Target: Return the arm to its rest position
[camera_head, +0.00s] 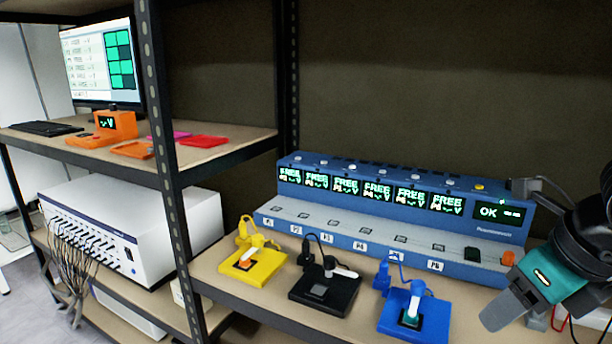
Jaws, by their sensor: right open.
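My right gripper (512,248) comes in from the right edge, with a black and teal body and grey fingers. Its fingers are spread apart, one high and one low, with nothing seen between them. It is in front of the right end of a long blue device (400,195), over the shelf's right part. It hides part of that end; whether it touches the device I cannot tell. My left gripper is not in view.
The blue device has several "FREE" displays and one "OK" display. Yellow (252,266), black (323,291) and blue (414,318) fixtures stand along the shelf front. A dark shelf post (172,190) rises left. A white cabled box (125,237) sits lower left.

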